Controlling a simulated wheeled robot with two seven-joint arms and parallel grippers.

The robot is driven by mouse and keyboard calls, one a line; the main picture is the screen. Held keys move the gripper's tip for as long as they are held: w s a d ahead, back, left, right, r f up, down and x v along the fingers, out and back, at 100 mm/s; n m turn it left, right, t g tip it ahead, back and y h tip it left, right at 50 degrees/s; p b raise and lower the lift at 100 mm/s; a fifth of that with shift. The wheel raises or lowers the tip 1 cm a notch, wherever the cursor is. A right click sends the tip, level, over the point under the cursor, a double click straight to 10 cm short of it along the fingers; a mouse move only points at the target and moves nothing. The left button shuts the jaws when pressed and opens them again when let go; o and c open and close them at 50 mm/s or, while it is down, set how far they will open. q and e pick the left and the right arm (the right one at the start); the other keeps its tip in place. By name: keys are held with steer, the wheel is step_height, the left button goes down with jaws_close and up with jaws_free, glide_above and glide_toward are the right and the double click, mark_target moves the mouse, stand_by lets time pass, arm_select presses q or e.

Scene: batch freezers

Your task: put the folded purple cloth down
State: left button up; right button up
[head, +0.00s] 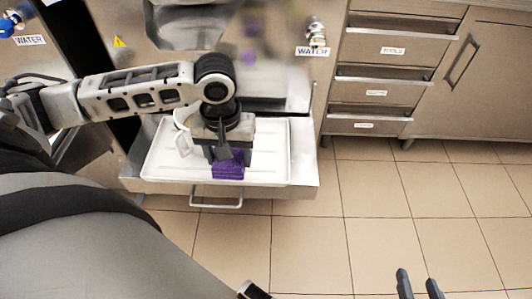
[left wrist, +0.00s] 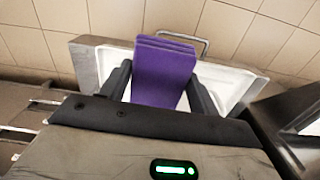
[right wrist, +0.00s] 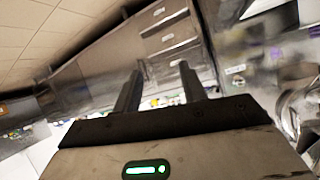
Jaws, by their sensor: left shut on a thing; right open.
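The folded purple cloth (head: 228,170) is at the front part of a white tray (head: 165,165) in the head view. My left gripper (head: 224,155) points down over the tray and is shut on the cloth. In the left wrist view the cloth (left wrist: 162,72) stands between the two dark fingers, its folded layers at the top edge. I cannot tell whether the cloth touches the tray. My right gripper (head: 419,285) is open and empty at the bottom right of the head view, away from the tray; its two fingers also show in the right wrist view (right wrist: 160,90).
The tray rests on a metal shelf with a handle (head: 216,205) at its front, below the steel machine. A white rounded thing (head: 182,117) is behind my left gripper on the tray. Drawers (head: 385,88) stand to the right. The tiled floor (head: 370,200) in front is clear.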

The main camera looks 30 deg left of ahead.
arm_select(q)
steer(key=w+f+b, duration=0.3)
steer(key=w+f, duration=0.1)
steer(key=w, duration=0.4)
steer(key=b, duration=0.2)
glide_above(266, 158)
steer(key=s, duration=0.1)
step_height(266, 158, down, 5)
steer(key=shift+r, duration=0.1)
steer(key=f, duration=0.1)
steer(key=w+f, duration=0.1)
steer(key=f, duration=0.1)
steer(key=shift+f+p, duration=0.3)
steer(key=shift+f, duration=0.1)
arm_select(e)
steer(key=shift+g, duration=0.5)
steer(key=f, duration=0.3)
steer(key=a+f, duration=0.1)
steer(key=f, duration=0.1)
steer(key=shift+w+a+f, duration=0.1)
steer(key=shift+w+f, duration=0.15)
steer(key=shift+f, duration=0.05)
arm_select(q)
steer(key=o, duration=1)
steer(key=shift+f, duration=0.1)
arm_select(e)
steer(key=shift+s+f, duration=0.1)
steer(key=shift+s, duration=0.1)
steer(key=shift+f, duration=0.1)
